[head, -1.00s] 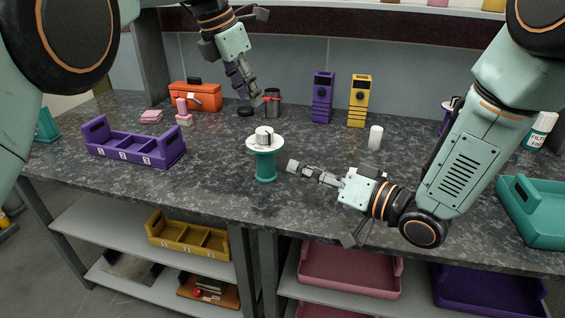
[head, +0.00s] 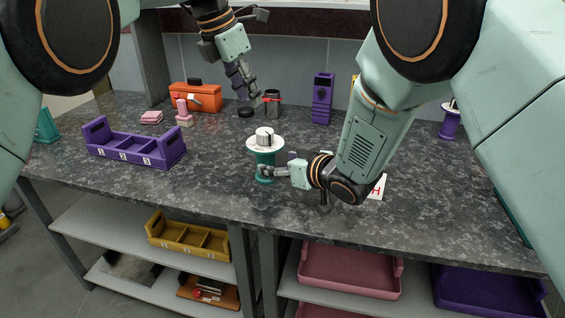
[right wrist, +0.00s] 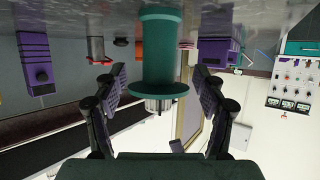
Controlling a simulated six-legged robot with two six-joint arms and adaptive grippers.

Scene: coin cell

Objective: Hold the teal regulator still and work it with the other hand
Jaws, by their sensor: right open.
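The teal regulator (head: 265,161) stands upright on the grey speckled bench, with a pale round dial plate and a light knob on top. My right gripper (head: 266,174) is low beside its teal column. In the right wrist view, which is upside down, the column (right wrist: 160,50) is between the two open fingers (right wrist: 160,82), with gaps on both sides. My left gripper (head: 249,92) hangs farther back above the bench, near a dark canister with a red band (head: 272,102), away from the regulator. The picture does not show whether its fingers are open.
A purple compartment tray (head: 130,146) lies left of the regulator. An orange toolbox (head: 202,97) and a black disc (head: 245,112) are behind. A purple device (head: 322,98) stands at the back. A white card with a red letter (head: 377,188) lies right of my right gripper.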

